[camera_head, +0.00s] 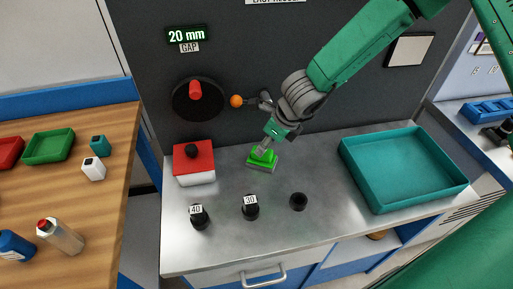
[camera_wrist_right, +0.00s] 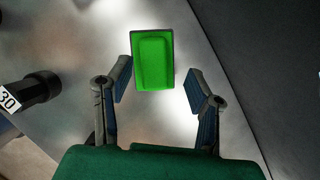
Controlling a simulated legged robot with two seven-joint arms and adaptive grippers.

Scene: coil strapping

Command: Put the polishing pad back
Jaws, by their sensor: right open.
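The polishing pad seems to be the bright green block (camera_head: 262,157) with a dark border, on the metal bench below the grey panel. In the right wrist view the green block (camera_wrist_right: 153,62) lies just ahead of my right gripper, between the lines of its two fingers. My right gripper (camera_head: 265,147) comes down from the upper right over the block. In the wrist view its fingers (camera_wrist_right: 158,85) are apart with a gap on each side of the block. I cannot tell whether they touch it. My left gripper is not in view.
A red-topped white box (camera_head: 194,165) stands left of the block. Black pegs labelled 40 (camera_head: 200,218) and 30 (camera_head: 250,208) and a black cup (camera_head: 298,201) stand in front. A teal tray (camera_head: 400,165) lies right. An orange ball knob (camera_head: 236,101) is near my wrist.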

